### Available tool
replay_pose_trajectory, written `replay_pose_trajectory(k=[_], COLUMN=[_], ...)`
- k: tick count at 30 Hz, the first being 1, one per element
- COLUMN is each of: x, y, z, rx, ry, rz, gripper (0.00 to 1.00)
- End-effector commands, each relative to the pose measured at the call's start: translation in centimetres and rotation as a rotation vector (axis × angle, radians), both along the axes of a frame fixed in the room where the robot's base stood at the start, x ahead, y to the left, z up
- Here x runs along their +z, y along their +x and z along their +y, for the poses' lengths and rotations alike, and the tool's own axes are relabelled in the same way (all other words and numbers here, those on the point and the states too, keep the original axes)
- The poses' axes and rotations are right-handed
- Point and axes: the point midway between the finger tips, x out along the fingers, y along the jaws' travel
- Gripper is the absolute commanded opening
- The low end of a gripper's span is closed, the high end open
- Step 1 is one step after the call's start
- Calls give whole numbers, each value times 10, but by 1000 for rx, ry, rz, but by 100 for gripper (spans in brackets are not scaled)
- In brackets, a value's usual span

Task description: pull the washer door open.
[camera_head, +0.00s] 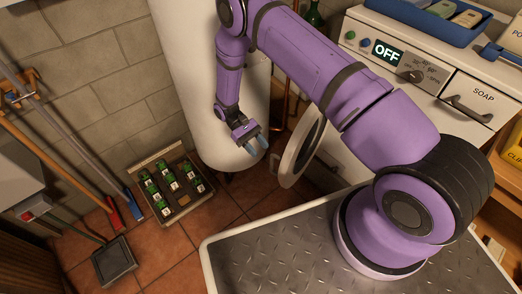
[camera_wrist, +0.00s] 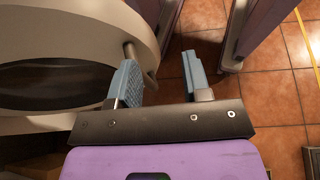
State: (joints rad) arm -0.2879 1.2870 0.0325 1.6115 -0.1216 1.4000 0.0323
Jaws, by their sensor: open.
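The white washer (camera_head: 350,110) stands at the right in the head view, with an OFF display and a soap drawer. Its round door (camera_head: 303,147) is swung out from the front, at a wide angle. In the wrist view the door's pale ring and dark glass (camera_wrist: 60,85) fill the left side. A small handle post (camera_wrist: 131,52) sticks out from the rim beside my left finger. My gripper (camera_head: 257,145) is open and empty, just left of the door's outer edge. In the wrist view its blue fingers (camera_wrist: 160,65) are apart; whether the left one touches the door is unclear.
A white cylindrical tank (camera_head: 190,70) stands behind my gripper. A crate of green bottles (camera_head: 208,201) and a dustpan (camera_head: 114,262) are on the tiled floor at left. A blue tray (camera_head: 405,14) sits on top of the washer.

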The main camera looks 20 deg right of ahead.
Motion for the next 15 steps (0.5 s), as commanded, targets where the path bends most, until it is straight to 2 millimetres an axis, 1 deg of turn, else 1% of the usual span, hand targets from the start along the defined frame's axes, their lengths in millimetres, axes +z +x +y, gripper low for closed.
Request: replay_pose_trajectory(k=[7,15], x=[5,6], y=[11,13], z=[7,8], rx=[0,0], ry=[0,0], rz=[-1,-1], gripper=[44,44])
